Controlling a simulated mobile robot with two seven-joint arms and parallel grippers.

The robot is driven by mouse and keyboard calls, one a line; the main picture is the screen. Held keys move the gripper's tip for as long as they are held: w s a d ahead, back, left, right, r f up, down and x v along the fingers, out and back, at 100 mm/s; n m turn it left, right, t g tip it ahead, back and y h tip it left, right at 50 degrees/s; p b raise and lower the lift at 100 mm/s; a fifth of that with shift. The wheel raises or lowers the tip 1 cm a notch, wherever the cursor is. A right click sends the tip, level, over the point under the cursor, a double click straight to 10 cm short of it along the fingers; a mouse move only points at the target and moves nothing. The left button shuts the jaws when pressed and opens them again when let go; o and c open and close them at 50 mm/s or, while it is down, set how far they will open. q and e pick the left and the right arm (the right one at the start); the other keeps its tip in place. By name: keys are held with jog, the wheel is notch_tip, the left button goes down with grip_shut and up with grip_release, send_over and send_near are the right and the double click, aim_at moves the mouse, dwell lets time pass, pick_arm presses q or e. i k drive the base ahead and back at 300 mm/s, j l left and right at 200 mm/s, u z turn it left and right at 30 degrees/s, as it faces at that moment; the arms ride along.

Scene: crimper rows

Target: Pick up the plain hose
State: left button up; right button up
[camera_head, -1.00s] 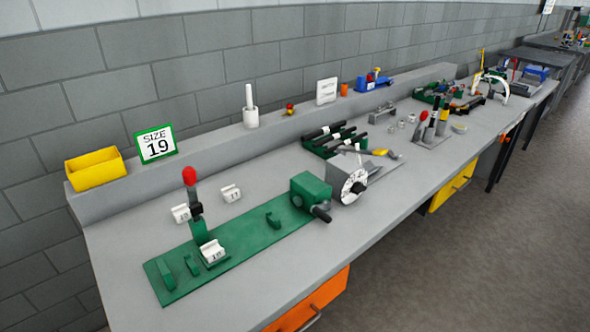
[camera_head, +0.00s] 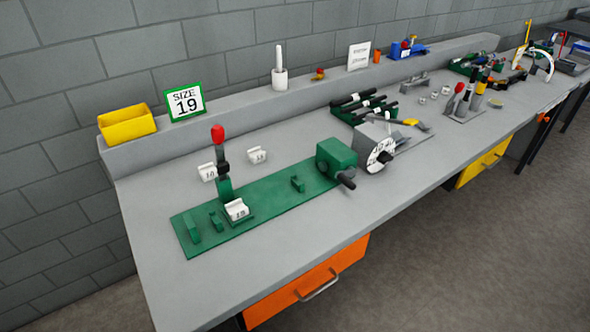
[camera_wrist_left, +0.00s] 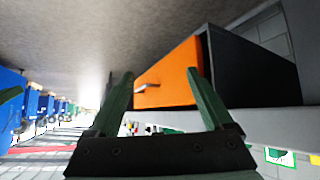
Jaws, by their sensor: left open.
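Several dark hoses lie side by side in a green rack (camera_head: 345,116) on the grey bench in the head view. They are small there, and I cannot tell which one is the plain hose. My left gripper (camera_wrist_left: 158,73) shows in the left wrist view with its two green fingers apart. Nothing is between the fingers; an orange drawer front (camera_wrist_left: 168,80) is behind them. Neither gripper is in the head view, and both are away from the rack there.
A green crimper base with a red-knobbed lever (camera_head: 218,135) is at the bench's front left. A grey machine with a white dial (camera_head: 380,155) stands before the rack. A size 19 sign (camera_head: 186,102) and yellow bin (camera_head: 127,124) sit on the back ledge. Bare bench (camera_head: 150,200) lies at left.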

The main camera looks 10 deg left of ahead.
aim_at(368, 92)
jog(key=u, duration=0.85)
jog(key=l+u, duration=0.5)
jog(key=u, duration=0.2)
jog(key=l+u, duration=0.3)
jog(key=k+l+u, duration=0.15)
jog(key=l+u, duration=0.15)
jog(key=k+l+u, duration=0.3)
jog(key=l, duration=0.15)
jog(key=k+l+u, duration=0.2)
jog(key=l, duration=0.2)
jog(key=k+l+u, duration=0.2)
jog(key=l, duration=0.15)
jog(key=k+l+u, duration=0.1)
jog(key=k+l, duration=0.55)
